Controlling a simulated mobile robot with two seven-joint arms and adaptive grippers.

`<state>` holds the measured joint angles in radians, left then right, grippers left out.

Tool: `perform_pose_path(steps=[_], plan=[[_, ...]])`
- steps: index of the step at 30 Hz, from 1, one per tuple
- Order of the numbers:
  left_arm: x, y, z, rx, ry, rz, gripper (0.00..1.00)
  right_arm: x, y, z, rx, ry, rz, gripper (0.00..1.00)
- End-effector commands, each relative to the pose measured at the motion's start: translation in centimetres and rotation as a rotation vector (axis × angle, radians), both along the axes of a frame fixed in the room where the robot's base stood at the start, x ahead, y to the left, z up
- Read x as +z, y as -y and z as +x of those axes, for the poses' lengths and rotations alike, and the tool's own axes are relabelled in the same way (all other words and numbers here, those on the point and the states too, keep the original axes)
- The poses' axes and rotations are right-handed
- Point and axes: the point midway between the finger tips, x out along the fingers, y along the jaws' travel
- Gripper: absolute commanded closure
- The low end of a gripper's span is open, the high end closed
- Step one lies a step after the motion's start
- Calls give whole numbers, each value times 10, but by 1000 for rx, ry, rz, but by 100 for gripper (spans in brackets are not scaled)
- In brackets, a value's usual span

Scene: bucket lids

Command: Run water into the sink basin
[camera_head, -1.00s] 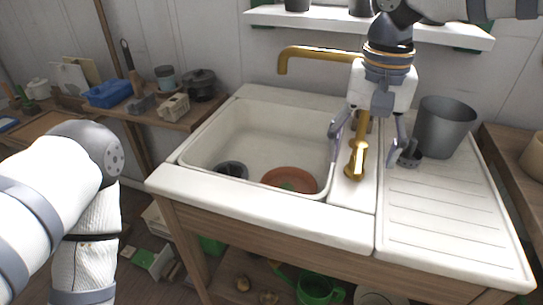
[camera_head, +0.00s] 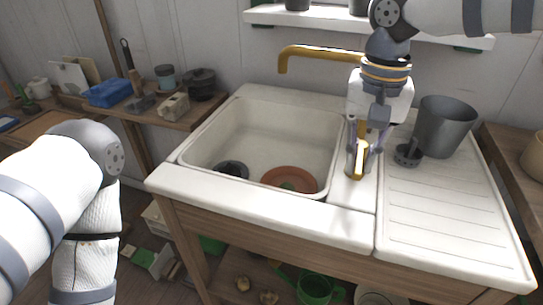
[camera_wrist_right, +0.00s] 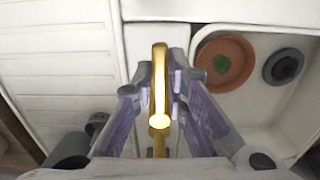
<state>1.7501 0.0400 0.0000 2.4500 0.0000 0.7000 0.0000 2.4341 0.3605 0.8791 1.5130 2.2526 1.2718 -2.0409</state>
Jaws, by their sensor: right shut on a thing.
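The white sink basin (camera_head: 262,128) holds an orange-brown dish (camera_head: 290,179) and a dark round item (camera_head: 232,169). No water shows in it. A brass spout (camera_head: 318,52) reaches over the basin's back. My right gripper (camera_head: 362,172) points down over the ledge right of the basin and is shut on the brass tap handle (camera_head: 359,160). In the right wrist view the brass handle (camera_wrist_right: 159,90) lies between the two fingers. The gripper hides part of it. My left arm shows at the left, but its gripper is out of view.
A grey bucket (camera_head: 443,127) stands on the ribbed drainboard (camera_head: 440,215), with a small dark strainer-like item (camera_head: 408,155) beside it. A shelf at the left holds a blue box (camera_head: 108,93) and a dark pot (camera_head: 200,84). The front drainboard is clear.

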Motion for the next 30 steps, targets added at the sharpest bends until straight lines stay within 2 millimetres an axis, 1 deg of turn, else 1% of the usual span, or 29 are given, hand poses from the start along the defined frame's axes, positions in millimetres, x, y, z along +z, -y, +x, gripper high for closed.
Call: perform_pose_path(steps=[7,12,17,24,30], plan=[[1,0,1,0,2,0,71,0,-1,0,-17,1,0,100],[4,0,4,0,15,0,71,1,-11,4,-176,3,-1,100],[4,0,5,0,17,0,71,0,-15,7,-256,1,1,100],[5,0,5,0,20,0,71,0,-25,15,-458,1,-1,100],[5,0,5,0,20,0,71,0,-26,15,-474,1,-1,100]])
